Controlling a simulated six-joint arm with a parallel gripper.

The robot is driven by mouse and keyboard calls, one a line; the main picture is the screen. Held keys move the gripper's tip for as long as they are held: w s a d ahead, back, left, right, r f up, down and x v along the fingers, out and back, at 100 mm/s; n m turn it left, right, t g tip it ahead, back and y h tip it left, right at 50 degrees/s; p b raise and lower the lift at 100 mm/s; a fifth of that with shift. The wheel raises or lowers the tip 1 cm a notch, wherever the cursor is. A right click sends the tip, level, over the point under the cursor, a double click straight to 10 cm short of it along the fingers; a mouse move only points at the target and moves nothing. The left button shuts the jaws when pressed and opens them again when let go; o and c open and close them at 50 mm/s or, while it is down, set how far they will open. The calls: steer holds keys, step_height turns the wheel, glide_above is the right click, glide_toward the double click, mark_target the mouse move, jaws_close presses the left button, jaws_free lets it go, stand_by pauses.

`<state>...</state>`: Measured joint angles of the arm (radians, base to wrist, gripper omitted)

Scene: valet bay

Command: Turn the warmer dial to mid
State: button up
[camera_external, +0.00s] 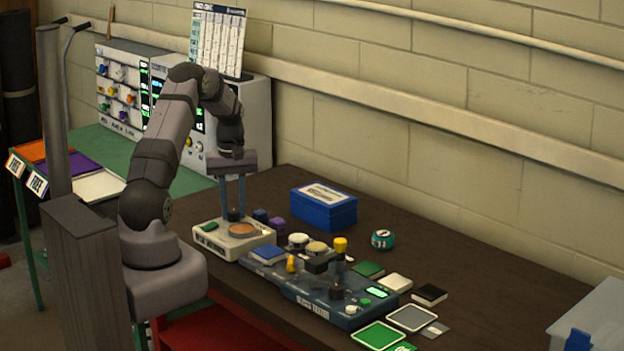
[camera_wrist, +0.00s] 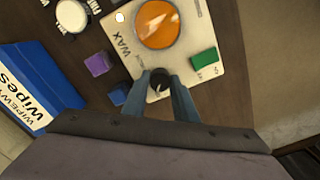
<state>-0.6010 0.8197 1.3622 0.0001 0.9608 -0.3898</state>
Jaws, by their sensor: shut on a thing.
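The warmer (camera_external: 215,243) is a cream box with a round orange wax pot (camera_external: 242,230) and a green switch (camera_external: 209,227). In the wrist view the warmer (camera_wrist: 187,70) shows the word WAX beside the orange pot (camera_wrist: 158,24), and the green switch (camera_wrist: 204,59). The dark warmer dial (camera_wrist: 159,77) is a small round knob on its near edge. My gripper (camera_wrist: 160,86) is shut on the dial, one blue-grey finger on each side. In the external view my gripper (camera_external: 234,206) points straight down at the warmer. The dial's setting is too small to read.
A blue cube (camera_wrist: 119,94) and a purple cube (camera_wrist: 97,64) sit close beside the warmer. A blue wipes box (camera_external: 324,207) stands behind, near the wall. A blue-grey panel (camera_external: 310,299) with several knobs and levers lies to the right.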

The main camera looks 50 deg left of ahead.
mark_target(234, 211)
steer(key=m, duration=0.5)
steer(key=shift+b, duration=0.3)
steer(key=shift+r+m, duration=0.1)
steer(key=shift+m, duration=2.3)
steer(key=shift+w, duration=0.1)
steer(key=o, duration=1)
steer(key=shift+o, duration=0.2)
steer(key=shift+r+b, duration=1.4)
steer(key=shift+r, duration=2.3)
